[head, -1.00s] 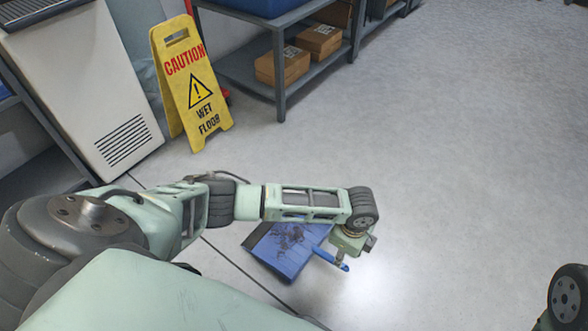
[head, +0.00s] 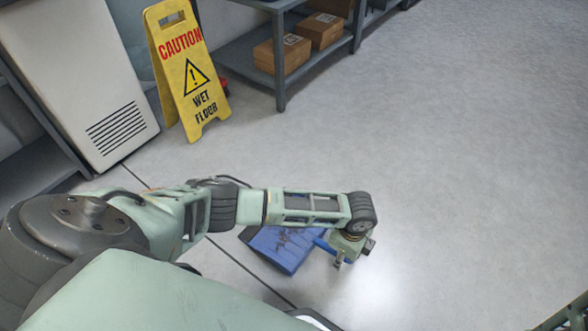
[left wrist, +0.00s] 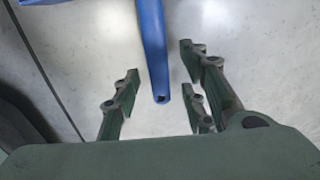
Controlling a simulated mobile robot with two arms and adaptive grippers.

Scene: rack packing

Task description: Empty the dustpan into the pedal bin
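The blue dustpan (head: 280,250) lies on the floor below my left forearm, which hides part of it. Dark debris shows faintly in its pan. My left gripper (head: 343,258) is at the handle end of the dustpan, pointing down. In the left wrist view the blue handle (left wrist: 153,45) reaches between the two open fingers (left wrist: 160,97), with clear gaps on both sides. The fingers do not touch it. The pedal bin is not recognisable in these views. My right gripper is not in view.
A yellow wet floor sign (head: 187,75) stands at the upper left beside a pale vented cabinet (head: 88,75). A grey shelf (head: 281,80) with cardboard boxes (head: 283,53) is at the top. The floor to the right (head: 470,150) is clear.

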